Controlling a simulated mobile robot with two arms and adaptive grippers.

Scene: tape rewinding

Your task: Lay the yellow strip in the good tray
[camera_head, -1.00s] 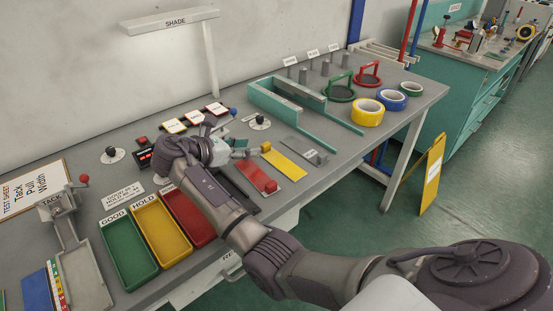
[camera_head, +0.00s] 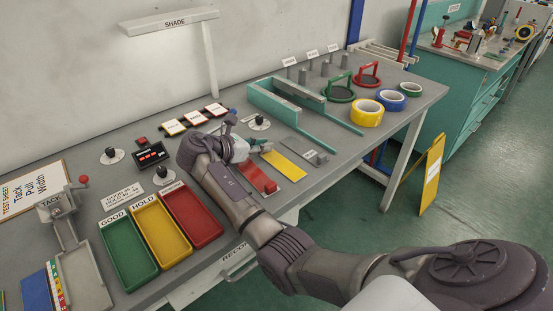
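The yellow strip (camera_head: 286,166) lies flat on the workbench, right of the middle of the view. My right gripper (camera_head: 264,148) is at its far left end, where the strip's raised tab is now covered. The fingers are small and partly hidden by the hand, so I cannot tell whether they are closed on the tab. The good tray (camera_head: 132,257) is the green, empty tray labelled GOOD at the lower left. My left gripper is not in view.
The yellow HOLD tray (camera_head: 163,239) and a red tray (camera_head: 193,222) stand right of the green one. A red strip (camera_head: 257,179) and a grey strip (camera_head: 304,151) flank the yellow strip. Tape rolls, including a yellow roll (camera_head: 367,113), stand at the back right.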

